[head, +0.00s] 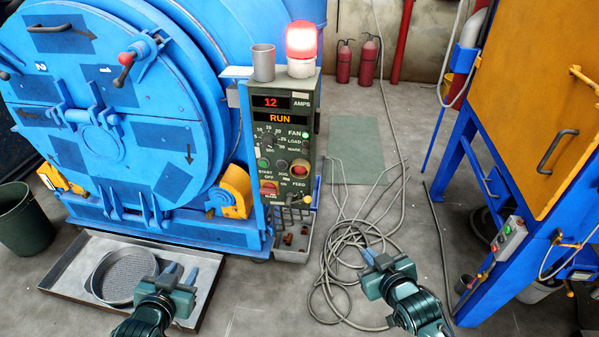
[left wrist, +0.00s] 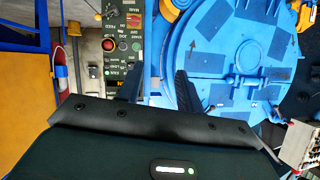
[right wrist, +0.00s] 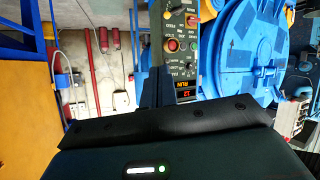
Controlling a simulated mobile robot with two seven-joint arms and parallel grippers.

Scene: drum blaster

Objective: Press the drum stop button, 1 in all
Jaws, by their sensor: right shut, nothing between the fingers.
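The green control panel (head: 284,135) stands beside the big blue drum machine (head: 110,110). Its displays read 12 AMPS and RUN. A large red button (head: 300,168) sits at its lower right, near a green button (head: 263,163) and a dark button. The red button also shows in the left wrist view (left wrist: 108,45) and right wrist view (right wrist: 171,45). A red switch (head: 269,188) is lower left. My left gripper (head: 181,272) is open and empty over the tray. My right gripper (head: 377,256) is shut and empty, right of the panel. Both are apart from the panel.
A lit red beacon (head: 301,40) and grey cup (head: 263,62) top the panel. A tray (head: 62,270) holds a round sieve (head: 122,272). Cables (head: 345,270) lie on the floor. An orange and blue cabinet (head: 540,110) with a button box (head: 509,235) stands right.

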